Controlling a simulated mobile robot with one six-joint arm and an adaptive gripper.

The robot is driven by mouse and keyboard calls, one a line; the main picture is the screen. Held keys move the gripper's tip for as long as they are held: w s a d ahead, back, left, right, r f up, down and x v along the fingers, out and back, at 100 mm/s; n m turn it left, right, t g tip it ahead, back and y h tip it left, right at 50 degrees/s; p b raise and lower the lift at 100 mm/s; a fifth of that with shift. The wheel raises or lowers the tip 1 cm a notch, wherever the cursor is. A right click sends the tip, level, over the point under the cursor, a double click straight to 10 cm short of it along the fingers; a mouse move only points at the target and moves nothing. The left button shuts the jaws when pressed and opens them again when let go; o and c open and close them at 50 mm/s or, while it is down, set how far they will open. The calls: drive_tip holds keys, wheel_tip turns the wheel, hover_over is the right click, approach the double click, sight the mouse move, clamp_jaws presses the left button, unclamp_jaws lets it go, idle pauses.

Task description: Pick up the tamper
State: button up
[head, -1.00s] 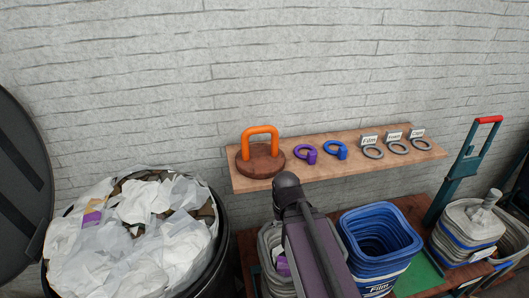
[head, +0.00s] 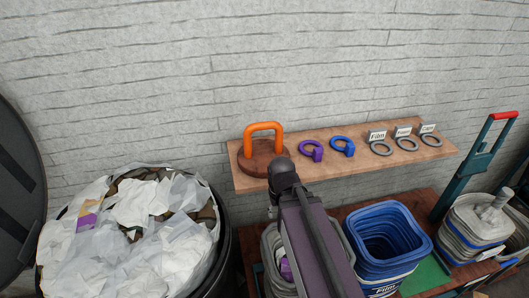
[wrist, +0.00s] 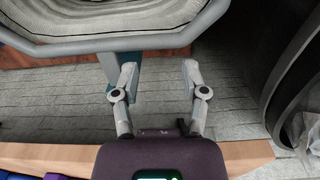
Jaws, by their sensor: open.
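The tamper, a round dark-brown wooden base (head: 256,163) with an orange loop handle (head: 264,127), stands upright at the left end of the wooden shelf (head: 330,163) in the head view. It does not show in the wrist view. In the head view my arm rises in front of the shelf, just right of and below the tamper, and mostly hides the gripper.
A purple ring (head: 312,151) and a blue ring (head: 342,147) lie right of the tamper, then labelled grey rings (head: 381,149). Below stand a blue bin (head: 388,245) and a grey lined bin (wrist: 110,45). A black bin (head: 226,255) full of waste is at left.

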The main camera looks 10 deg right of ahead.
drive_tip(key=shift+a, duration=0.2)
drive_tip(key=o, duration=0.3)
drive_tip(key=shift+w+a+r, duration=0.1)
drive_tip(key=shift+r, duration=0.15)
drive_tip(key=w+r+m+p, duration=0.6)
drive_tip(key=r+p, duration=0.5)
drive_tip(key=w+r+m+p, duration=0.6)
drive_tip(key=w+r+p, duration=0.1)
drive_tip(key=r+p, duration=0.4)
drive_tip(key=w+r+m+p, duration=0.5)
drive_tip(key=w+r+p, duration=0.2)
drive_tip(key=r+p, duration=0.4)
drive_tip(key=shift+w+a+r+m+p, duration=0.3)
drive_tip(key=shift+m+p, duration=0.1)
drive_tip(key=shift+p, duration=0.1)
drive_tip(key=shift+f, duration=0.25)
wheel_tip(320, 180, down, 8)
drive_tip(key=b, duration=0.8)
drive_tip(key=shift+f+b, duration=0.2)
drive_tip(key=shift+b, duration=0.15)
drive_tip(key=shift+s, duration=0.1)
